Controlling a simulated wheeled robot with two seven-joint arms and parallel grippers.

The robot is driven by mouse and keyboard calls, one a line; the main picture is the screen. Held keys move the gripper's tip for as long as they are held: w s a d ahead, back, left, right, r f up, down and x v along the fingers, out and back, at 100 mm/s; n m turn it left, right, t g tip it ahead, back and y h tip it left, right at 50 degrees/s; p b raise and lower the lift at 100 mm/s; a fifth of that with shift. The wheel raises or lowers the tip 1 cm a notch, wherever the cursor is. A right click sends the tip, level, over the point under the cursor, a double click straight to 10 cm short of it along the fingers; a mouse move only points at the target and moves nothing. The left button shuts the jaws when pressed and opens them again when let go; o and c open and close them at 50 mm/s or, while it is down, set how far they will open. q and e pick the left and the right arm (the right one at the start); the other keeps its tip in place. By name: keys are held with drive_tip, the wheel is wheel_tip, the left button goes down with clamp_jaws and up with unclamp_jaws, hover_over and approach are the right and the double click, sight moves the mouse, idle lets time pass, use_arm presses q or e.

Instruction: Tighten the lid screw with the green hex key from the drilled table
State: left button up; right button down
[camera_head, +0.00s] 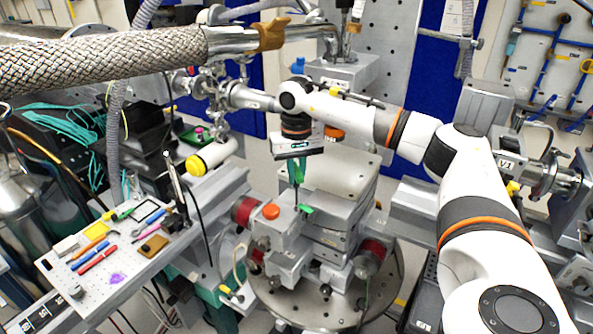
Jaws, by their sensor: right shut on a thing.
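My right gripper (297,177) comes in from the right on a white arm and points straight down over the stacked metal stage in the middle. It is shut on the green hex key (297,168), which hangs upright between its fingers. A thin dark shaft runs down from there to the top of the grey block (284,226). A small green piece (306,209) shows at its lower end; I cannot tell whether it belongs to the key. The lid screw is too small or hidden to make out. The drilled table (128,284) is at the left. My left gripper is not in view.
Several coloured tools, including a red one (97,258), lie on the drilled table. An orange cap (271,211) sits on the block close left of the shaft. A braided hose (110,60) crosses the upper left. A round drilled plate (318,312) lies below the stage.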

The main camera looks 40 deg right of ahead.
drive_tip(key=n, duration=0.4)
drive_tip(key=shift+p, duration=0.35)
drive_tip(key=m, duration=0.2)
drive_tip(key=shift+m, duration=0.4)
drive_tip(key=shift+f, duration=0.6)
idle(0.4)
